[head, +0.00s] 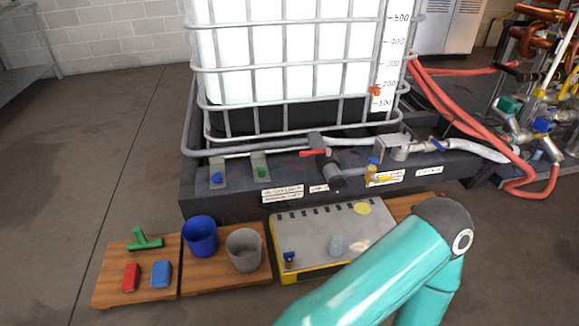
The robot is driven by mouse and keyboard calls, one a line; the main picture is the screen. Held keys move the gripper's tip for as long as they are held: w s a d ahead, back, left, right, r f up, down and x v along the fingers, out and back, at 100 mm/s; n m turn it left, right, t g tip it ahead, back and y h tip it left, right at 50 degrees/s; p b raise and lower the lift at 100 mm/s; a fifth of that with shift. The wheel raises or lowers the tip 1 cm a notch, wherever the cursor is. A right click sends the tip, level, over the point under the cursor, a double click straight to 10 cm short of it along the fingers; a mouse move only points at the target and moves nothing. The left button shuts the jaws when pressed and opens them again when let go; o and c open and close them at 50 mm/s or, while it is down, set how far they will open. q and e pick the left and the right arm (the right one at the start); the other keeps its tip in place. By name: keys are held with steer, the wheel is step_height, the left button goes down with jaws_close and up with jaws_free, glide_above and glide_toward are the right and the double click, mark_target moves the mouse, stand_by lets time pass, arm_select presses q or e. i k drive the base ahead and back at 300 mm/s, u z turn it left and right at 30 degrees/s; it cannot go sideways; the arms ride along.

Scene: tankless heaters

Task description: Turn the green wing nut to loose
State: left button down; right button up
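A small green wing nut (262,173) sits on a grey upright plate on the front of the dark base below the white tank, left of centre. A matching blue wing nut (216,178) sits on a similar plate to its left. The green nut is small here, so I cannot tell how tight it is. Neither gripper shows. One teal arm of mine crosses the lower right, with its bent joint right of the tool tray, well apart from the green nut.
A wooden board (107,281) holds a green T-shaped piece, a red block and a blue block. Blue (200,238) and grey (244,251) cups stand beside it. A grey-and-yellow tray (312,232) lies right of them. A red-handled valve (328,166) sticks out right of the nut.

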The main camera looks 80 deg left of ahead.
mark_target(262, 171)
steer(key=z, duration=0.4)
steer(key=i, duration=0.4)
steer(key=u, duration=1.95)
steer(key=i, duration=0.15)
steer(key=u, duration=2.05)
steer(key=k, duration=0.55)
steer(key=u, duration=0.25)
steer(key=i, duration=1.6)
steer(key=z, duration=0.35)
